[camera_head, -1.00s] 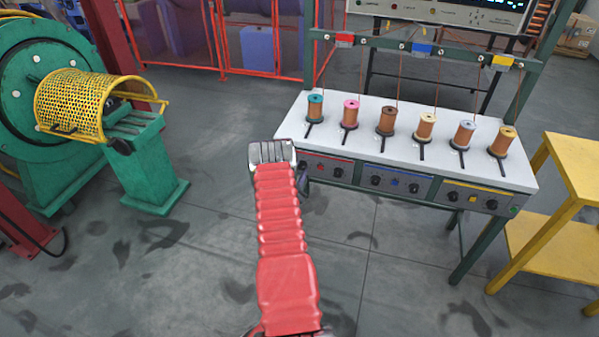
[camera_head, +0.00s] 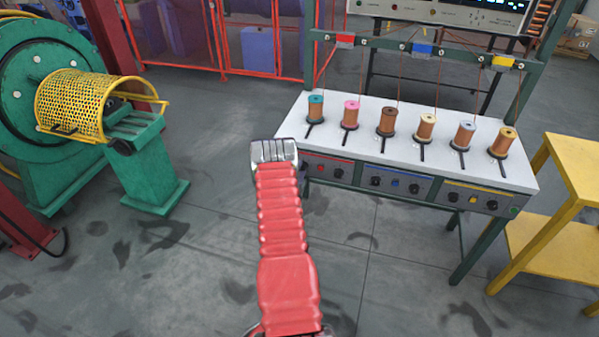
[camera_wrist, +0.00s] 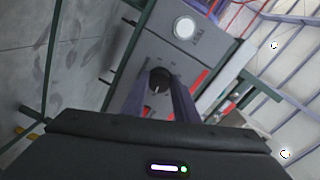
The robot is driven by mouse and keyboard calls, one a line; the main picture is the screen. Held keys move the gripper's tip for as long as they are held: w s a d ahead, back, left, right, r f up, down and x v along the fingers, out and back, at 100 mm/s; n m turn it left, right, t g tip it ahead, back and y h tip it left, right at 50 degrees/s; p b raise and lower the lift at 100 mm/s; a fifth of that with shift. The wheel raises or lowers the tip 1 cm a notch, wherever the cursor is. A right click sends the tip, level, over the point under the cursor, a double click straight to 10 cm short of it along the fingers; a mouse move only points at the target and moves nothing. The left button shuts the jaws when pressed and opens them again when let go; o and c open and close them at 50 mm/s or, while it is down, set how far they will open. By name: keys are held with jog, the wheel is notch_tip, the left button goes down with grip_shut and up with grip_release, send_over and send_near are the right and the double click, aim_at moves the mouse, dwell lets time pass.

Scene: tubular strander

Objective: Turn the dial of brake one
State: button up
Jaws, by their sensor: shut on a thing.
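The dial (camera_wrist: 160,78) is a round black knob with a pale mark, on a grey panel in the wrist view. My gripper (camera_wrist: 161,97) is shut on the dial, with one dark finger on each side of it. In the head view my red-sleeved arm reaches to the left end of the grey control panel (camera_head: 365,173) under the white bench. My wrist hides that end of the panel, so the held dial does not show there. The red-trimmed section (camera_head: 327,159) of the panel shows beside my wrist, with another black knob (camera_head: 337,172).
Several copper-wound spools stand on the white bench top (camera_head: 380,110). Blue-trimmed and yellow-trimmed panel sections lie to the right. A yellow stand (camera_head: 563,200) is at the right. A green machine with a yellow mesh guard (camera_head: 72,103) is at the left. Open floor lies between.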

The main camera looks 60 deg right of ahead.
jog(key=shift+s+f, duration=0.1)
jog(key=shift+s, duration=0.05)
jog(key=o, duration=1.1)
jog(key=shift+c, duration=0.2)
jog(key=s+a, duration=0.2)
jog(key=a, duration=1.1)
jog(key=shift+a+r, duration=0.35)
jog(key=shift+f, duration=0.1)
